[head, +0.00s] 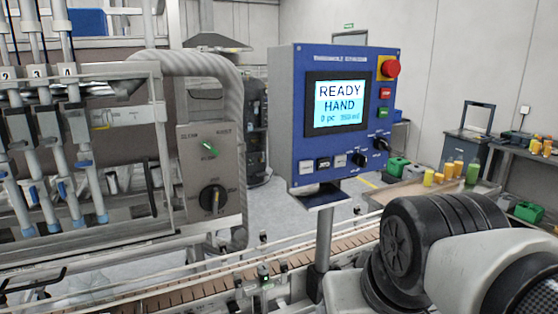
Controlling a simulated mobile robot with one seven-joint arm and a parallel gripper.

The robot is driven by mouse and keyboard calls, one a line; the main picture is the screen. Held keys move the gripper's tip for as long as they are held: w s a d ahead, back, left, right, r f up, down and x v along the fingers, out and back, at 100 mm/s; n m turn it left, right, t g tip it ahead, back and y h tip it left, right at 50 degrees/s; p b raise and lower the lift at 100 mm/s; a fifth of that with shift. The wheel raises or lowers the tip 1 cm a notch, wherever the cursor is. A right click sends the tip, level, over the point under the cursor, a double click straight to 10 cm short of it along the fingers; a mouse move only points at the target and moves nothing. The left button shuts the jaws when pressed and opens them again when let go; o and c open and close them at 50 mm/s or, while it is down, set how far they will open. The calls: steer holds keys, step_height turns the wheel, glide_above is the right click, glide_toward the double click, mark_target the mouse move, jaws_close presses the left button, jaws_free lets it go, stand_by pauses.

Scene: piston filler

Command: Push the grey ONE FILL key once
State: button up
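The blue control panel (292,120) stands on a post in the middle of the head view. Its screen (338,104) reads READY, HAND and 0 pc. Along the panel's lower edge are a light grey key (306,167), a darker key (323,162) and another key (340,160). Their labels are too small to read, so I cannot tell for sure which one is ONE FILL. My gripper is not in view. Only links of my arm show at the lower right, in front of and to the right of the panel.
The panel also has a red emergency stop (390,68), a red key (385,93), a green key (382,112) and black knobs (359,159). A conveyor (180,297) runs below. The filler with its dial (212,199) is left. Bottles (450,168) stand right.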

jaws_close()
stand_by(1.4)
